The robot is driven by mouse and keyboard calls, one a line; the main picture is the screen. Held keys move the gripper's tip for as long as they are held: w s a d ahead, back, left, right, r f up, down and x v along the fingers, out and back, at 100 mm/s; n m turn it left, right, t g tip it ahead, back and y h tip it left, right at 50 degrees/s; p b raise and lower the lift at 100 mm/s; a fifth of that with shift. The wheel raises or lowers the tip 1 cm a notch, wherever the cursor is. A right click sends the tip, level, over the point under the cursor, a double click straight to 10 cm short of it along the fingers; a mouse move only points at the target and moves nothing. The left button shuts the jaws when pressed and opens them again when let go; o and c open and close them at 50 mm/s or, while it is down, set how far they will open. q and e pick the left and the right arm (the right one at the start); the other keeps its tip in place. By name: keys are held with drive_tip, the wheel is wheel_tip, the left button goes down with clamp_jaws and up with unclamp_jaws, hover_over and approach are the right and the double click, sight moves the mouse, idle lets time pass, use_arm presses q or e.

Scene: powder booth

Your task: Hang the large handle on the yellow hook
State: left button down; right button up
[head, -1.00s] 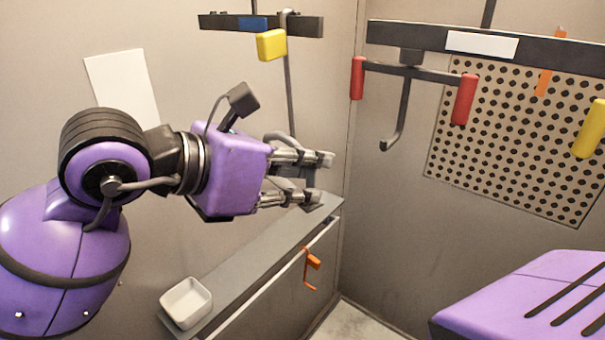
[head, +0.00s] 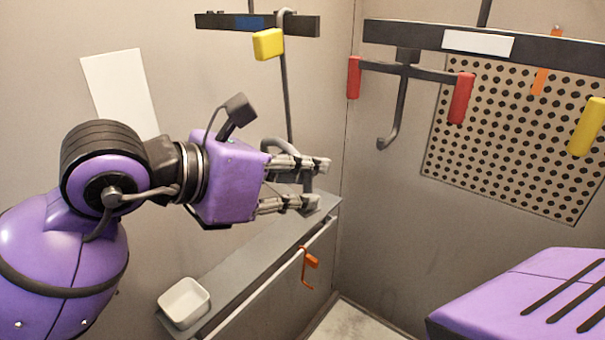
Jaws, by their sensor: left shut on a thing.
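My left gripper (head: 318,184) is in the middle of the head view, its two fingers pointing right. It is shut on a grey piece (head: 307,180), which looks like the large handle; the fingers hide much of it. It is held up in front of the wall and shelf. A yellow block (head: 268,44) hangs at the dark rail upper left, beside a long grey rod (head: 287,90) with a bent top. The rod's lower end passes behind the gripper. Another yellow piece (head: 587,127) is at the right edge. I cannot tell which belongs to the yellow hook. My right gripper is not in view.
A dark hook (head: 389,138) hangs below a crossbar with red ends (head: 462,98).

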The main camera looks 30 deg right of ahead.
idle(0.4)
use_arm(q)
drive_tip(key=c, duration=1.7)
unclamp_jaws()
drive_tip(key=shift+c, duration=0.2)
drive_tip(key=s+a, duration=0.1)
drive_tip(key=a, duration=1.2)
drive_tip(key=shift+s+r, duration=0.2)
drive_tip(key=shift+s, duration=0.1)
